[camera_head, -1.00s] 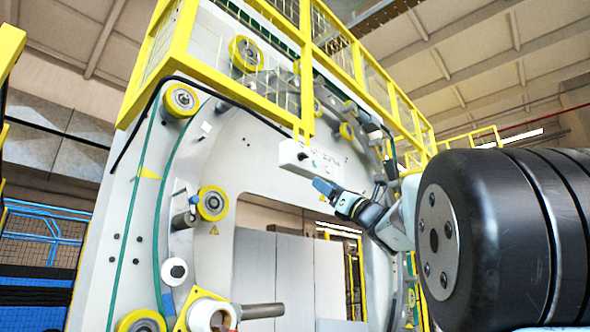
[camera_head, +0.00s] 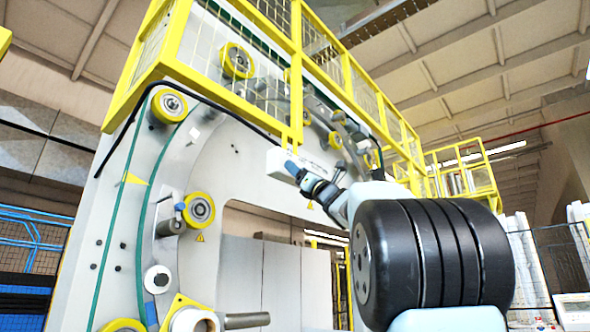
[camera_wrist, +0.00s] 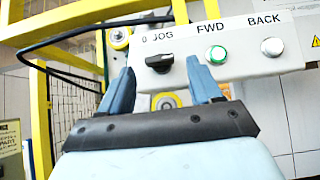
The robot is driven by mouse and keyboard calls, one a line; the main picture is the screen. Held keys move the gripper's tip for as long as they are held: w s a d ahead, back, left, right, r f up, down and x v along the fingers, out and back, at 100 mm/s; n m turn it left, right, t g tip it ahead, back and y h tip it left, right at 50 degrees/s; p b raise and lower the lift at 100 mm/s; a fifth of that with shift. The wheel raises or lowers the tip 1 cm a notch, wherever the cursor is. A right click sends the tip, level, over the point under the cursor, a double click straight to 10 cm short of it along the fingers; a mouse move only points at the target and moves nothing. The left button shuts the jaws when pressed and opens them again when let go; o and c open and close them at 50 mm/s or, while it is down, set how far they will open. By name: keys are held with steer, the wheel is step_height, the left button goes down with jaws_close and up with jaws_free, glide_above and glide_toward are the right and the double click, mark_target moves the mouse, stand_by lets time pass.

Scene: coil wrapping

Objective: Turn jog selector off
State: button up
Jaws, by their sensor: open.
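The jog selector (camera_wrist: 159,63) is a black knob under the "0 JOG" label on a pale control box (camera_wrist: 240,66) in the wrist view. Its handle looks roughly horizontal; I cannot tell clearly which mark it points to. My gripper (camera_wrist: 160,68) is open, with one blue finger to the left of the knob and one to the right. The fingers appear lined up with the knob, and I see no contact. In the head view the control box (camera_head: 276,165) hangs from the yellow frame, and my gripper (camera_head: 291,168) overlaps it, hiding the knob.
A green button (camera_wrist: 217,54) under FWD and a white button (camera_wrist: 272,47) under BACK sit to the knob's right. A yellow post (camera_wrist: 181,14) and black cable (camera_wrist: 85,36) are close by. The big ring-shaped machine (camera_head: 150,215) carries several yellow rollers.

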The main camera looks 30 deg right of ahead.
steer(key=shift+x, duration=0.85)
steer(key=c, duration=1)
steer(key=shift+a, duration=0.15)
steer(key=shift+c, duration=0.2)
steer(key=shift+n, duration=0.3)
